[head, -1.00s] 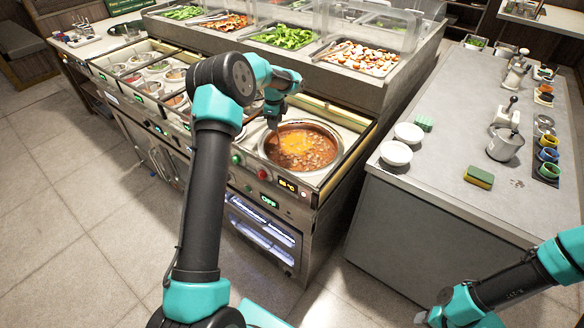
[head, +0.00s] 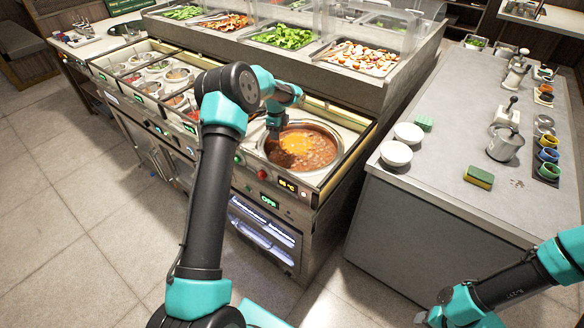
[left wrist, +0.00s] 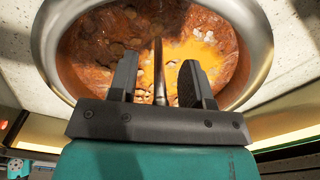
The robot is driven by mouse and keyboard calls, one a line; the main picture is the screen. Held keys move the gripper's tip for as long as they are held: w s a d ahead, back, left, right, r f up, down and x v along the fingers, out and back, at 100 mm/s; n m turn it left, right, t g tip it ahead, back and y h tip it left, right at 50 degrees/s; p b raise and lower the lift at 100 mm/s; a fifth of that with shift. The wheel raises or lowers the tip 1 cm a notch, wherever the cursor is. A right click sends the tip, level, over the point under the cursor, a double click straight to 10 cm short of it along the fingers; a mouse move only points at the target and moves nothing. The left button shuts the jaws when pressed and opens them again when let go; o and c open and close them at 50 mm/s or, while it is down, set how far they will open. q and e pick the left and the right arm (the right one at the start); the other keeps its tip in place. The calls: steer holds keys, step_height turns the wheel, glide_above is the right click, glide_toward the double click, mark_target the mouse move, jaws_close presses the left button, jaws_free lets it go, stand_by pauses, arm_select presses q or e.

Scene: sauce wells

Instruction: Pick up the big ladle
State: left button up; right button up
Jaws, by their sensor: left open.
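A big round pot (head: 338,150) of red-brown soup with an orange patch sits in the counter; its metal rim also shows in the left wrist view (left wrist: 262,45). A thin metal handle, apparently the big ladle (left wrist: 158,72), stands in the soup in the left wrist view; its bowl is not visible. My left gripper (left wrist: 157,80) is open, with one finger on each side of the handle. In the head view my left gripper (head: 275,130) is at the pot's left edge and the ladle cannot be made out there. My right gripper (head: 428,318) is at the bottom edge, its fingers unclear.
Small sauce wells (head: 150,75) line the counter left of the pot. Trays of vegetables (head: 285,37) stand on the raised shelf behind. The right counter (head: 445,150) holds white bowls (head: 396,153), a sponge (head: 479,177), a metal pitcher (head: 505,145) and coloured cups.

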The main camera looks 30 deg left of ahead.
arm_select(q)
steer(key=shift+c, duration=0.3)
jaws_close()
stand_by(0.3)
